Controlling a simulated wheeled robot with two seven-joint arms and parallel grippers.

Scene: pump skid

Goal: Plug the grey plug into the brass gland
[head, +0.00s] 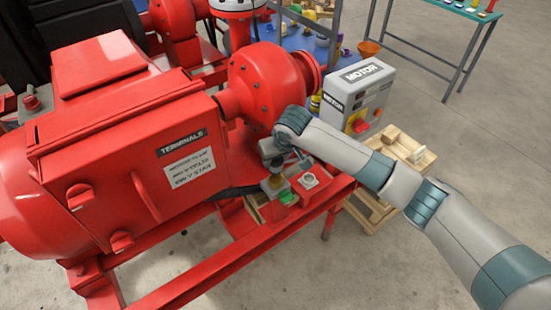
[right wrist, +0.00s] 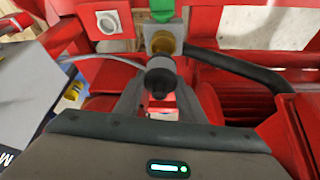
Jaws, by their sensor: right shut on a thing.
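The grey plug (right wrist: 160,78) is a dark, round body held between the fingers of my right gripper (right wrist: 160,104) in the right wrist view. Its lighter front end points at the brass gland (right wrist: 162,44), a yellowish ring on a small grey box. The plug's end overlaps the gland's near edge in this view; I cannot tell whether they touch or how deep it sits. In the head view my right gripper (head: 278,162) is just above the gland (head: 281,182), and its wrist hides the plug. My left gripper is not in view.
A green part (right wrist: 162,8) is just beyond the gland, and a pale block with a round opening (head: 309,180) stands beside it. The red terminal box (head: 130,150) and pump casing (head: 265,85) crowd the left and back. A grey MOTOR box (head: 358,92) stands to the right.

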